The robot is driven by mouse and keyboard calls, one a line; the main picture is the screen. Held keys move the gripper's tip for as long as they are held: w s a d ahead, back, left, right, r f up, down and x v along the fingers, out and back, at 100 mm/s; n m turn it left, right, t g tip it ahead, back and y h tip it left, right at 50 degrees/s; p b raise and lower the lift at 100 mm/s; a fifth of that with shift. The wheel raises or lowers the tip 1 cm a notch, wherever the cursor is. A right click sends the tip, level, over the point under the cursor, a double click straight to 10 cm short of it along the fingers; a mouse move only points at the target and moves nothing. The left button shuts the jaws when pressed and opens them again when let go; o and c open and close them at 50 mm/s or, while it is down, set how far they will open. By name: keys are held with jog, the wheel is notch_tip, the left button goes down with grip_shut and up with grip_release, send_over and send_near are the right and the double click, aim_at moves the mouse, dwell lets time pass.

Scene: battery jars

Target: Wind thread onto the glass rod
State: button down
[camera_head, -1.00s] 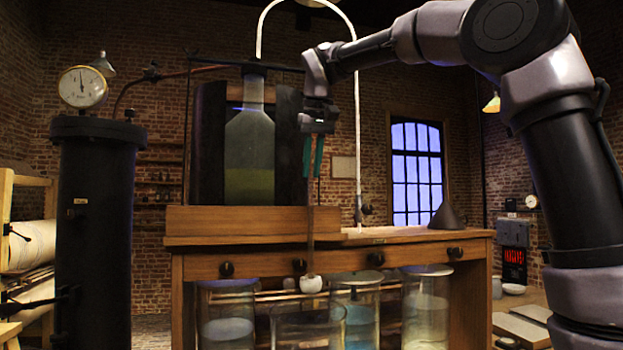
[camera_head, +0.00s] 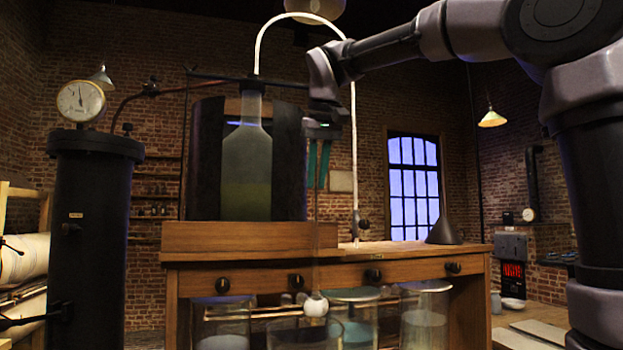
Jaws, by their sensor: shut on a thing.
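My gripper (camera_head: 317,182), with green fingers, is shut on a thin upright rod (camera_head: 314,232) in front of the wooden bench (camera_head: 205,258). The rod hangs down past the bench's front edge. A white rounded lump (camera_head: 315,305) is at its lower end, above or in front of the glass jars; I cannot tell its exact depth. I cannot make out any separate thread. The rod's upper part is partly hidden between the fingers.
A large glass bottle (camera_head: 247,165) stands on the bench behind my gripper, with a white tube (camera_head: 354,150) arching over it. A dark funnel (camera_head: 445,225) stands at the bench's right. Glass jars (camera_head: 425,318) stand below. A black cylinder with a gauge (camera_head: 95,220) stands left.

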jog(key=s+d, duration=0.2)
jog(key=s, duration=0.7)
jog(key=s+d, duration=0.3)
jog(key=s, duration=0.6)
jog(key=shift+w, duration=0.2)
